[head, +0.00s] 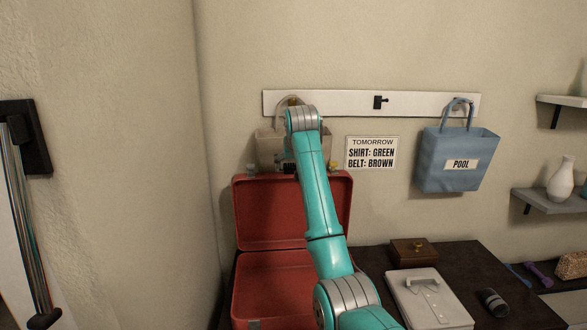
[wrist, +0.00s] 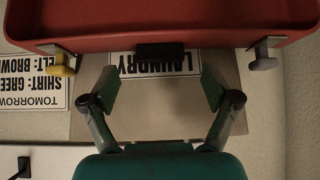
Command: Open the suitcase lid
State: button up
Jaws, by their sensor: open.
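The red suitcase (head: 262,290) stands on the dark desk at the left with its lid (head: 258,215) raised upright, leaning back towards the wall. My teal arm crosses in front of it and hides part of the lid and of the inside. In the wrist view, which is upside down, the lid (wrist: 230,18) shows with a dark handle (wrist: 160,50), a yellow latch (wrist: 60,66) and a grey latch (wrist: 263,60) along its edge. My gripper (wrist: 160,88) is open and empty, its fingers apart near the lid edge; contact cannot be told.
A pale bag (head: 270,147) labelled LAUNDRY hangs behind the lid. A blue POOL bag (head: 452,180) hangs to the right, beside a TOMORROW note (head: 372,153).

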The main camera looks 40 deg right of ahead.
jog(key=v, duration=0.8)
jog(key=shift+r, duration=0.15)
jog(key=shift+s+a, duration=0.15)
jog(key=shift+s, duration=0.05)
